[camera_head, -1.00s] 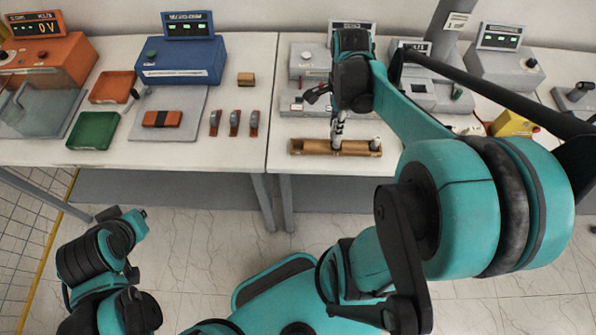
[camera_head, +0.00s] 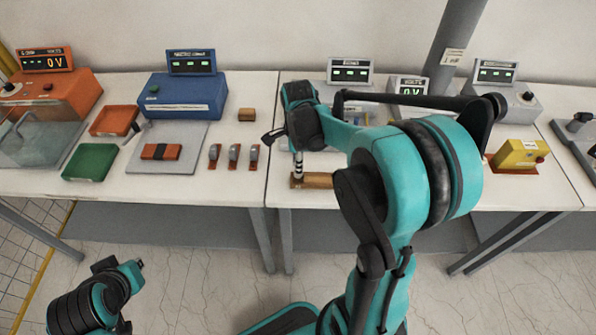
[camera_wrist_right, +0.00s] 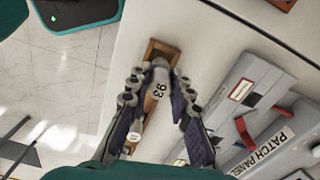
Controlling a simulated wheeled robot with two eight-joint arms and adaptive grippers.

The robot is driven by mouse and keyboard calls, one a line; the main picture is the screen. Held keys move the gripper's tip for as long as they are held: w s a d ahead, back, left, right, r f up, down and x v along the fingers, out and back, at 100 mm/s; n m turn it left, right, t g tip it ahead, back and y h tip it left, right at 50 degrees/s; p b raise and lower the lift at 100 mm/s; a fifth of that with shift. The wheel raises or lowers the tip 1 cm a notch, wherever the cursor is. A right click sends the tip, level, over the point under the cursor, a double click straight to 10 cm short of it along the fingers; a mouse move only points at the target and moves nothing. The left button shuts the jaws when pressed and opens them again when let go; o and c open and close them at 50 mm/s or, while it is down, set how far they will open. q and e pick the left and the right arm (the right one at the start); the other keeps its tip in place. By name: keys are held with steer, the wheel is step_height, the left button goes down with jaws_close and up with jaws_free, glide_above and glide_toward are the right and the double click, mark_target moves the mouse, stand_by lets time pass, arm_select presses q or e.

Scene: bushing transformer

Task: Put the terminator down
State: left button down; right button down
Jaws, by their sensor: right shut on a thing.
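The terminator (camera_wrist_right: 160,88) is a grey cylinder marked "93" between the fingers of my right gripper (camera_wrist_right: 160,73) in the right wrist view. That gripper is shut on it. In the head view the terminator (camera_head: 298,163) hangs upright as a banded black and white rod below the right gripper, at the left end of a wooden rack (camera_head: 318,181). I cannot tell whether its lower end is seated in the rack. The rack (camera_wrist_right: 160,48) also shows beneath it in the wrist view.
A second white-topped cylinder (camera_wrist_right: 135,132) stands by the rack. A grey patch panel (camera_wrist_right: 262,148) lies right of it in the wrist view. A wooden block (camera_head: 246,115) and several small orange-grey pieces (camera_head: 234,156) sit left of the rack. My right arm hides much of the right table.

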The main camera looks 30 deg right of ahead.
step_height(320, 180, down, 3)
steer(key=shift+r+b, duration=0.1)
steer(key=shift+b, duration=0.35)
steer(key=c, duration=1.4)
jaws_free()
steer(key=shift+f, duration=0.2)
steer(key=shift+o, duration=0.2)
